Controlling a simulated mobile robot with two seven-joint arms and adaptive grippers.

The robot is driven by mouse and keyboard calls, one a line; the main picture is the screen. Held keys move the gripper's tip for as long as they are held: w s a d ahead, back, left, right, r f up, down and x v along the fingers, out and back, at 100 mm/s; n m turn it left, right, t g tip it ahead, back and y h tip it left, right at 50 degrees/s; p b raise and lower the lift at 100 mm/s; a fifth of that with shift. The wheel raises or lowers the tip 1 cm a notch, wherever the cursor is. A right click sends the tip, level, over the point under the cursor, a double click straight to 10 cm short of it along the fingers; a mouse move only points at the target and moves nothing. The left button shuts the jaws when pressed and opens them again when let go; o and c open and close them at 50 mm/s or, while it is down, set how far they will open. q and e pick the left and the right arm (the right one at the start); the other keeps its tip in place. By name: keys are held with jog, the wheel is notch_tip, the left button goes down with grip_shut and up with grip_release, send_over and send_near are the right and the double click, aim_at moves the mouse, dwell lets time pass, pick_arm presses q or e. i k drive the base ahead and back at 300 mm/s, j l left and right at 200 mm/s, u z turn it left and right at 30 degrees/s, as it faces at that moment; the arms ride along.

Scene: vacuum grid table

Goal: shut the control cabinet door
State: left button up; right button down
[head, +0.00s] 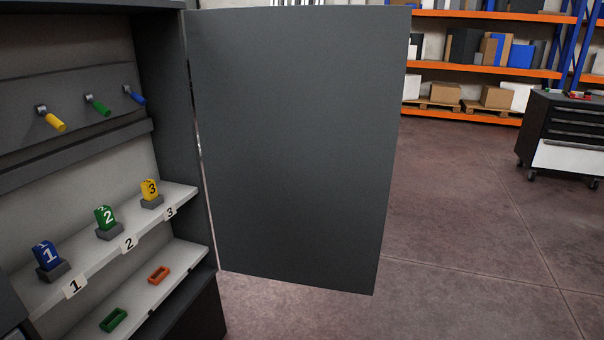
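The control cabinet (170,110) stands at the left of the head view, with its inside exposed. Its dark grey door (295,150) is hinged at the cabinet's right side and stands wide open, swung out to the right. I see no handle on the face of the door turned to me. Neither of my grippers is in view.
Numbered blocks stand on the upper shelf (100,260); small green (113,320) and orange (159,274) frames lie below. Open floor (460,230) lies right of the door, with a tool cart (560,125) beyond.

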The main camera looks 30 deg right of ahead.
aim_at(298, 108)
jog(key=l+u, duration=0.15)
jog(key=l, duration=0.3)
jog(key=l+u, duration=0.15)
jog(key=l, duration=0.3)
jog(key=k+l+u, duration=0.2)
jog(key=l, duration=0.25)
jog(key=l+u, duration=0.15)
jog(key=l, duration=0.3)
jog(key=k+l+u, duration=0.15)
jog(key=l, duration=0.3)
jog(key=l+u, duration=0.2)
jog(key=l, duration=0.35)
jog(key=k+l+u, duration=0.2)
jog(key=l, duration=0.35)
jog(key=l+u, duration=0.4)
jog(key=l, duration=0.7)
jog(key=i+l+u, duration=0.1)
jog(key=l, duration=0.5)
jog(key=i+l+u, duration=0.15)
jog(key=l, duration=0.45)
